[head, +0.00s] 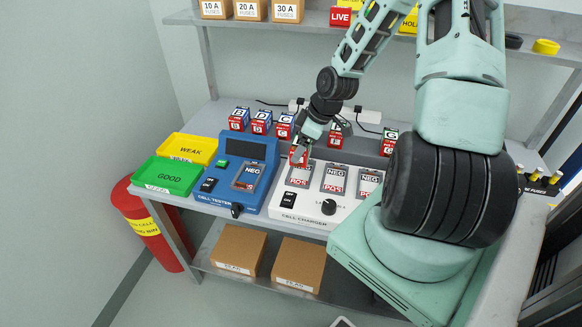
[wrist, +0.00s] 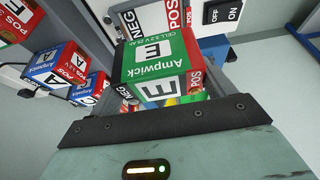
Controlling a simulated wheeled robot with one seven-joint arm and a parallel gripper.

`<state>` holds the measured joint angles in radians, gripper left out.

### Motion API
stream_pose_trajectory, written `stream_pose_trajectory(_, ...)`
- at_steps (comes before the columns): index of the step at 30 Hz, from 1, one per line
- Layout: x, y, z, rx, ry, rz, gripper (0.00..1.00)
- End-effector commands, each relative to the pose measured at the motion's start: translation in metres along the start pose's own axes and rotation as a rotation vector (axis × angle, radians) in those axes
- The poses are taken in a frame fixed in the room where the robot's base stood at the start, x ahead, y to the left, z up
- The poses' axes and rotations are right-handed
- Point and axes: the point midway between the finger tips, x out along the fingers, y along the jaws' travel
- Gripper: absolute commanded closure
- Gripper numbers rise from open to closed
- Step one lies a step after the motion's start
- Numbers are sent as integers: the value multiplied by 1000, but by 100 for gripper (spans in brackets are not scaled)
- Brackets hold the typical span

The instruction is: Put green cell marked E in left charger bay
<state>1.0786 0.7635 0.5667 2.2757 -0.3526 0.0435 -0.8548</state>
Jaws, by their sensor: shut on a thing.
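In the head view the cell (head: 297,155) is mostly hidden by the gripper, with a red part showing. It is at the far end of the left charger bay (head: 300,176), apparently above it; the gap is hard to judge. The white cell charger (head: 322,214) has three bays in a row with NEG and POS labels. The left bay's near part shows no cell in it.
The blue cell tester (head: 221,196) stands left of the charger. Green GOOD (head: 165,176) and yellow WEAK (head: 189,148) trays are further left. Blue cells B, D and C (head: 284,122) stand behind. A shelf (head: 375,33) runs above.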

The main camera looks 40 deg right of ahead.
Motion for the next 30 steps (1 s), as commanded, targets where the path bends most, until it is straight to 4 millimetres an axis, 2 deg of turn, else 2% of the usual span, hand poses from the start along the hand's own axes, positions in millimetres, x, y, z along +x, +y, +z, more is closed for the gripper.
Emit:
stream_pose_trajectory(3, 16, 0, 6, -2, 0, -2, 60)
stream_pose_trajectory(8, 28, 0, 10, -2, 1, -1, 60)
stream_pose_trajectory(16, 59, 0, 23, -2, 1, -1, 60)
stream_pose_trajectory(30, 67, 0, 27, -3, 1, 1, 60)
